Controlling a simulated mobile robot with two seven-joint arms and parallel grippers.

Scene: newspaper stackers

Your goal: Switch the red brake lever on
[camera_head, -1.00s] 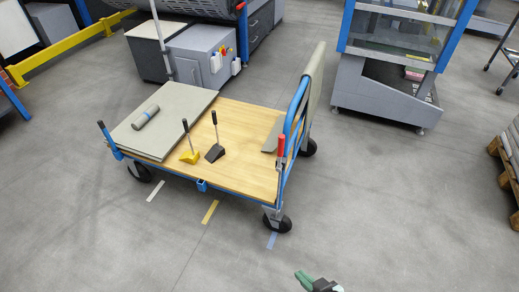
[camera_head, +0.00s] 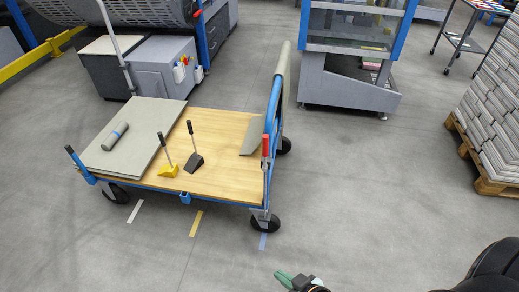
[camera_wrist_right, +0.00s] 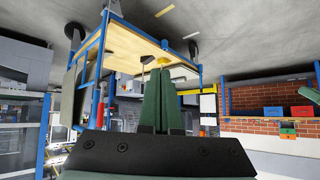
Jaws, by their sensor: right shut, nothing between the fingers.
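The red brake lever (camera_head: 265,145) stands upright at the near right corner of a flatbed cart (camera_head: 225,137), beside its blue push handle frame. My right gripper (camera_head: 282,278), with green fingers, is at the bottom edge of the head view, well short of the cart and apart from the lever. In the right wrist view its fingers (camera_wrist_right: 160,95) are closed together with nothing between them.
A grey board stack (camera_head: 135,138) with a roll, a yellow wedge (camera_head: 169,170) and a black wedge (camera_head: 194,162) sit on the cart. A loaded pallet (camera_head: 480,160) stands at the right. The floor between my gripper and the cart is clear.

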